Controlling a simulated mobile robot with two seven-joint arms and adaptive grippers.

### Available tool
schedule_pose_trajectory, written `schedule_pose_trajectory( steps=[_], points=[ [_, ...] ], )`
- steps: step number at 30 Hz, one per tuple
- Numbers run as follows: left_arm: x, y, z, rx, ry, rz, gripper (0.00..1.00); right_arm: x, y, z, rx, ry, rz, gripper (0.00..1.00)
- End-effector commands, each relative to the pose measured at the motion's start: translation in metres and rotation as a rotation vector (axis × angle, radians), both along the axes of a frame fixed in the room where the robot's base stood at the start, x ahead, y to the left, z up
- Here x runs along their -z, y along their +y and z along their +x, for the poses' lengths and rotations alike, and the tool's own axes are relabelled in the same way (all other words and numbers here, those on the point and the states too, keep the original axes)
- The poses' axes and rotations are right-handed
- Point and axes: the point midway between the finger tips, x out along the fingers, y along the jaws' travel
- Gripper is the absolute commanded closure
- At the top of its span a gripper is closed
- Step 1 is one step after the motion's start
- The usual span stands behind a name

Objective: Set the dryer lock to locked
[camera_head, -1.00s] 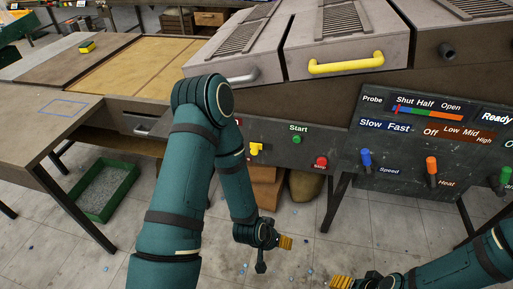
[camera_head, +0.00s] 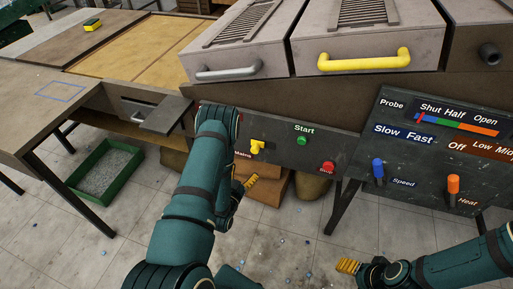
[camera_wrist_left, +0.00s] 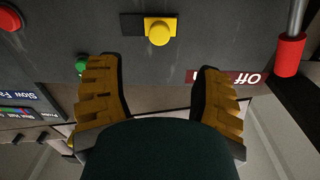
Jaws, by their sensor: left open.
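No part that I see is labelled as the dryer lock. On the dark dryer panel (camera_head: 275,163), a yellow knob (camera_head: 257,147) stands beside a label that seems to read Mains; it also shows in the left wrist view (camera_wrist_left: 159,32). A red-gripped metal rod (camera_wrist_left: 290,52) is at the right of the left wrist view, which sees the panel upside down. My left gripper (camera_head: 251,182) is open and empty below the yellow knob, and its spread fingers (camera_wrist_left: 160,85) face the panel. My right gripper (camera_head: 347,266) is low at the right; its opening is unclear.
The green Start button (camera_head: 302,140) and red stop button (camera_head: 328,167) sit right of the yellow knob. Further right are the blue Speed lever (camera_head: 378,168) and orange Heat lever (camera_head: 453,184). A yellow handle (camera_head: 364,61) is above. A green tray (camera_head: 108,200) lies on the floor.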

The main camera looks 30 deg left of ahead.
Motion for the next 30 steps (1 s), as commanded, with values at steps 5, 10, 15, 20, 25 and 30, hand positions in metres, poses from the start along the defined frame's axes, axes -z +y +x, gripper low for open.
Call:
schedule_pose_trajectory(
  steps=[5,10,15,20,25,30],
  points=[
    [0.000,0.006,0.032,0.002,-0.004,0.002,0.34,0.006,0.000,0.001,0.001,-0.003,0.000,0.37],
    [0.000,0.013,0.066,0.001,-0.005,0.001,0.34,0.012,0.000,0.002,0.001,-0.005,-0.001,0.37],
    [0.000,0.018,0.095,0.000,-0.003,0.001,0.34,0.017,-0.001,0.003,0.002,-0.008,-0.001,0.37],
    [0.000,0.022,0.114,0.000,-0.001,-0.001,0.34,0.020,-0.001,0.004,0.003,-0.009,-0.002,0.37],
    [-0.001,0.024,0.123,-0.001,0.000,-0.001,0.34,0.021,-0.001,0.004,0.002,-0.011,-0.003,0.37],
    [-0.001,0.024,0.124,-0.001,0.001,-0.001,0.34,0.021,-0.001,0.004,0.002,-0.011,-0.003,0.37]
  ],
)
